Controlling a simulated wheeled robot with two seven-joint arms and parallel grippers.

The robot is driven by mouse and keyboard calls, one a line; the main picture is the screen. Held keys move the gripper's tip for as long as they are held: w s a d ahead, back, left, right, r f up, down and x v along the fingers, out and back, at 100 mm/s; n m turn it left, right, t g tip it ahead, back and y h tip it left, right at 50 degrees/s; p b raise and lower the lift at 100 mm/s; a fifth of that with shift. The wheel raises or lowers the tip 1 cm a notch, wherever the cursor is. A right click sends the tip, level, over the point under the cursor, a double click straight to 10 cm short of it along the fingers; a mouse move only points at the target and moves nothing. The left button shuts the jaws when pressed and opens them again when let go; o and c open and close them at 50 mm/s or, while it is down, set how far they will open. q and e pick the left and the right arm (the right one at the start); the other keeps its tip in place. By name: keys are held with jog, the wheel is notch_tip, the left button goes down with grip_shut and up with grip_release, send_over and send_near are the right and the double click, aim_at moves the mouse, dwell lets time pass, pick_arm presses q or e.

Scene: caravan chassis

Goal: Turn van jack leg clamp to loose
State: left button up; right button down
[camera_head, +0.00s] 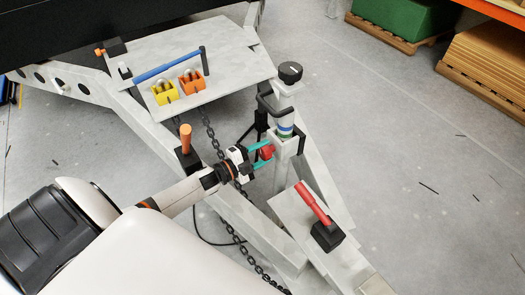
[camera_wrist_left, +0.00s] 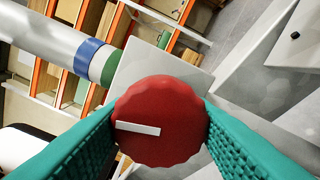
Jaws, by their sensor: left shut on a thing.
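The jack leg clamp shows as a red round knob (camera_wrist_left: 165,118) with a white mark in the left wrist view. The mark lies almost level and points left. The knob also shows in the head view (camera_head: 267,152), on the side of the upright jack leg. My left gripper (camera_head: 262,155) is shut on the knob, with its teal fingers on either side of it. The jack leg tube (camera_head: 286,122) has blue and green bands and a black top knob (camera_head: 290,72). My right gripper is not in view.
A grey chassis plate (camera_head: 225,58) carries a blue bar, a yellow block (camera_head: 165,92) and an orange block (camera_head: 192,82). An orange-handled lever (camera_head: 186,140), a red-handled lever (camera_head: 312,203) and a hanging chain (camera_head: 240,190) are near my arm.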

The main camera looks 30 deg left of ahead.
pick_arm(q)
jog(key=n+p, duration=0.1)
jog(key=n, duration=1)
jog(key=shift+f, duration=0.1)
jog(key=shift+n, duration=2.1)
jog(key=shift+d, duration=0.1)
jog(key=o, duration=1)
jog(key=v, duration=1.2)
